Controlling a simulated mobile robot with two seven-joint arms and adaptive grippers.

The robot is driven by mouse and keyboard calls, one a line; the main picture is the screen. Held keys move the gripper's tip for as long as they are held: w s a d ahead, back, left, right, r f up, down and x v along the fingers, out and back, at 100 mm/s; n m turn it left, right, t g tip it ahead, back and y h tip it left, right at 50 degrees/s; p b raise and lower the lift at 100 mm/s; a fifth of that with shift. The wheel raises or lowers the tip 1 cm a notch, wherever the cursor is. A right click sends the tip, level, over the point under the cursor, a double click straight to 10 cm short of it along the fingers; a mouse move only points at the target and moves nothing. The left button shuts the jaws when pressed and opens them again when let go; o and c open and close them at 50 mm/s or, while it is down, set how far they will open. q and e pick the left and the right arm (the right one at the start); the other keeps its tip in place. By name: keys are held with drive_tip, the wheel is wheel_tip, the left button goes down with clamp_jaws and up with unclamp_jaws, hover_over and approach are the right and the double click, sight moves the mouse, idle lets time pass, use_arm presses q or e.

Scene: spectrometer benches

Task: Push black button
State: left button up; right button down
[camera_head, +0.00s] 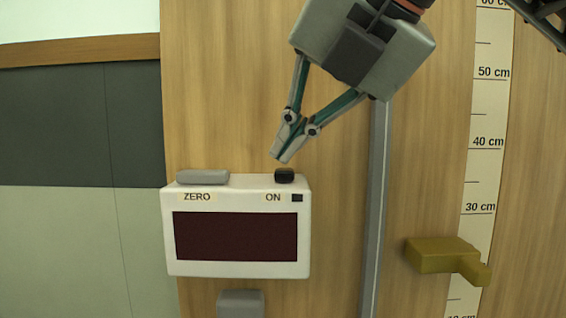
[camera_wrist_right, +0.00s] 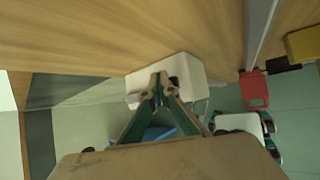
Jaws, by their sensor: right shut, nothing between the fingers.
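The black button (camera_head: 284,176) sits on the top right of a white box (camera_head: 235,269) labelled ZERO and ON, with a dark display on its front. In the right wrist view the button (camera_wrist_right: 174,81) shows just beyond my fingertips, on the box's white top (camera_wrist_right: 190,68). My right gripper (camera_head: 283,155) is shut and empty, with its fingertips a little above the button and apart from it. It also shows in the wrist view (camera_wrist_right: 160,88), over the box. My left gripper is not in view.
A grey key (camera_head: 202,177) sits on the box's top left. A grey vertical rail (camera_head: 375,210) and a yellow-brown fixture (camera_head: 440,255) stand to the right, beside a centimetre scale (camera_head: 486,125). A grey block (camera_head: 240,303) is below the box.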

sight(289, 170)
drive_tip(key=shift+r, duration=0.3)
drive_tip(key=shift+r+p, duration=2)
drive_tip(key=shift+r, duration=0.95)
drive_tip(key=shift+f, duration=0.1)
